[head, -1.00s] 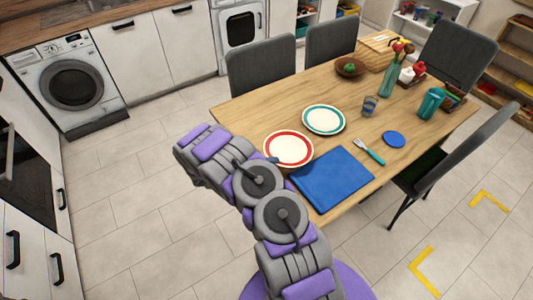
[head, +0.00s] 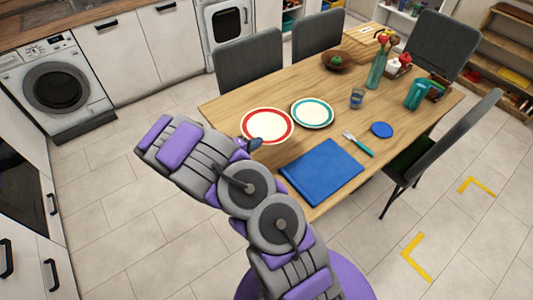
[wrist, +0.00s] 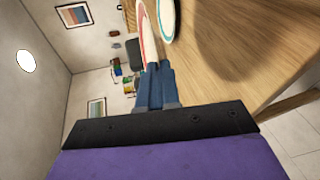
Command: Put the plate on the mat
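The red-rimmed plate (head: 267,126) is held at its near-left edge by my gripper (head: 250,144), apparently a little above the table. In the wrist view my gripper's two blue fingers (wrist: 154,72) are close together on the edge of the red-rimmed plate (wrist: 149,30). The blue rectangular mat (head: 321,172) lies flat and bare at the table's near edge, right of and nearer than the plate. A second plate, teal-rimmed (head: 313,113), lies on the table just right of the red one; it also shows in the wrist view (wrist: 169,20).
The wooden table (head: 225,107) also holds a fork (head: 357,144), a blue disc (head: 381,130), a glass (head: 357,98), a teal mug (head: 416,94), a vase (head: 376,70) and a brown bowl (head: 337,61). Grey chairs stand around it. Open floor lies to the left.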

